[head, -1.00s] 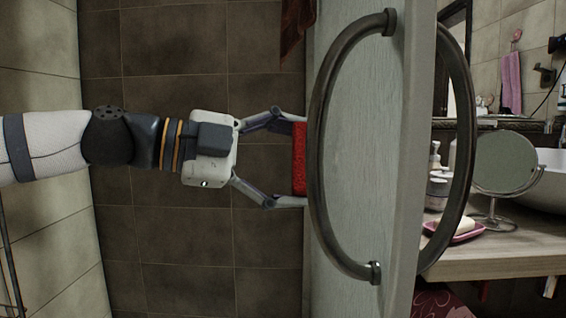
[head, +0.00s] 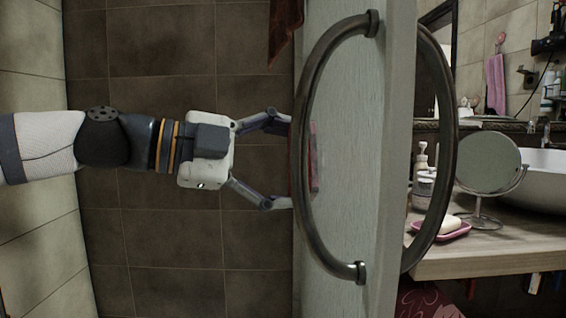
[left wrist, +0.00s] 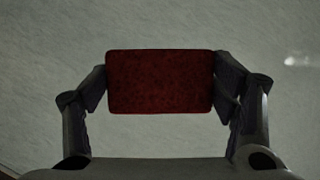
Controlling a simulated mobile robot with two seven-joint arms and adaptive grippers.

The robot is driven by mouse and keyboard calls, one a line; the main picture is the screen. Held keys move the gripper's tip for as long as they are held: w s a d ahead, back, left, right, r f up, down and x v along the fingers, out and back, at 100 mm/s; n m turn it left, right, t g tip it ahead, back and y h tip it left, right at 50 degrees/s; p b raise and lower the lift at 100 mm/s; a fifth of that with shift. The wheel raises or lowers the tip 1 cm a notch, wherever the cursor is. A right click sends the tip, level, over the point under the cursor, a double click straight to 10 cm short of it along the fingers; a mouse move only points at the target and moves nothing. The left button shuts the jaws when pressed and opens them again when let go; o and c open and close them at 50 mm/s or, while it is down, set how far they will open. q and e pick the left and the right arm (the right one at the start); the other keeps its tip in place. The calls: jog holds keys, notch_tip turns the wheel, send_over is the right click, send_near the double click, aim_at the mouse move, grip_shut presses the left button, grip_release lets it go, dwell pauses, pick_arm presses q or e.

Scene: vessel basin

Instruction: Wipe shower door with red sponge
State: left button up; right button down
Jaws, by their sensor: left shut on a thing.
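The red sponge (left wrist: 160,82) fills the gap between the fingers of my left gripper (left wrist: 160,88) in the left wrist view, with the pale door surface close behind it. In the head view my left gripper (head: 289,163) reaches in from the left, its fingertips at the left edge of the shower door (head: 350,160). There the sponge (head: 314,158) shows only as a dim reddish patch at the door, partly hidden behind the handle. I cannot tell for sure whether it touches the door. My right gripper is in neither view.
A large round dark handle (head: 306,190) stands out from the door on both sides. To the right, a counter (head: 460,262) holds a round mirror (head: 488,163), bottles and a pink soap dish (head: 441,231) beside a white basin (head: 545,178). A dark tiled wall (head: 165,240) lies behind my arm.

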pick_arm(q)
jog(key=shift+d, duration=0.4)
jog(key=shift+s+a, duration=0.1)
jog(key=shift+s, duration=1.9)
jog(key=shift+w+b, duration=0.3)
jog(key=shift+w, duration=1.25)
jog(key=shift+w+d, duration=0.3)
jog(key=shift+w, duration=0.2)
jog(key=shift+s, duration=0.1)
jog(key=a, duration=0.6)
jog(key=shift+b, duration=0.3)
